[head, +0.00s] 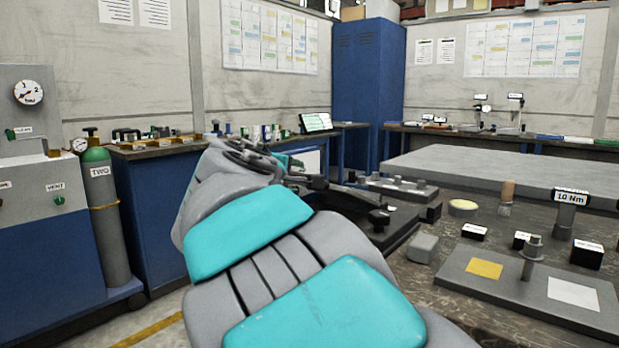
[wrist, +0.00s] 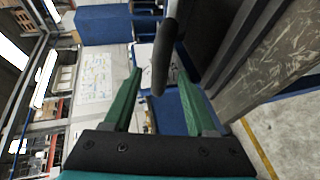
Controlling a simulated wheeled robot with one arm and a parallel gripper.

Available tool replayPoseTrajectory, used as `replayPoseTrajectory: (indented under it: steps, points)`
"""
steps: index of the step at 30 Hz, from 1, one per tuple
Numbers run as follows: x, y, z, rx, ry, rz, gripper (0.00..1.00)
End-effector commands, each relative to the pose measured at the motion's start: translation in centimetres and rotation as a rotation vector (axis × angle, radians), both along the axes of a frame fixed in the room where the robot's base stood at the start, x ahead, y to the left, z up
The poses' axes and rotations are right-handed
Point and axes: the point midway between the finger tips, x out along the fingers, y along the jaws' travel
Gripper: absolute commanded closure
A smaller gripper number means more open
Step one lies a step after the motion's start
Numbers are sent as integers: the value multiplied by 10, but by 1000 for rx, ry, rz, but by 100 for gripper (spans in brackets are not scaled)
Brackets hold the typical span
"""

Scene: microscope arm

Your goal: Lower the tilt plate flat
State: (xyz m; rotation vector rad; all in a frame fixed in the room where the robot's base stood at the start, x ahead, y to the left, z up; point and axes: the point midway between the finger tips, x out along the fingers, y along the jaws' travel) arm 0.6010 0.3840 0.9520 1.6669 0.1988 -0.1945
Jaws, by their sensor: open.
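My gripper (wrist: 159,74) shows in the wrist view as two green fingers standing apart. A dark rounded bar (wrist: 164,50), like a handle, lies in line with the gap between them. I see no clear contact with either finger. A dark slab (wrist: 208,28), possibly the tilt plate, rises beside the bar. In the head view my own arm hides most of this area. A dark lever-like part (head: 335,192) shows just beyond my arm, over the bench's left side. I cannot tell the plate's angle from these views.
The workbench (head: 440,283) holds a grey base plate (head: 516,288) with a post, yellow and white squares, small black blocks, a grey block (head: 423,248), a brush (head: 507,197) and a 10 Nm tool (head: 568,212). A green-topped cylinder (head: 103,215) stands left. Floor shows between the benches.

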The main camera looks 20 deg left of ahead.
Motion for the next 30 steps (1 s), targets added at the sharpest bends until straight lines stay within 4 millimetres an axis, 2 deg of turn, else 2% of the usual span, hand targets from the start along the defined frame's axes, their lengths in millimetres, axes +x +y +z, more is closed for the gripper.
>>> replayPoseTrajectory:
  steps: [6,10,15,23,30]
  points:
    - [34,0,-10,0,2,-2,43]
    - [49,0,-14,0,3,-2,43]
    - [57,0,-14,1,0,-1,43]
    - [58,-1,-15,0,0,-2,43]
    - [58,-1,-15,0,1,-2,69]
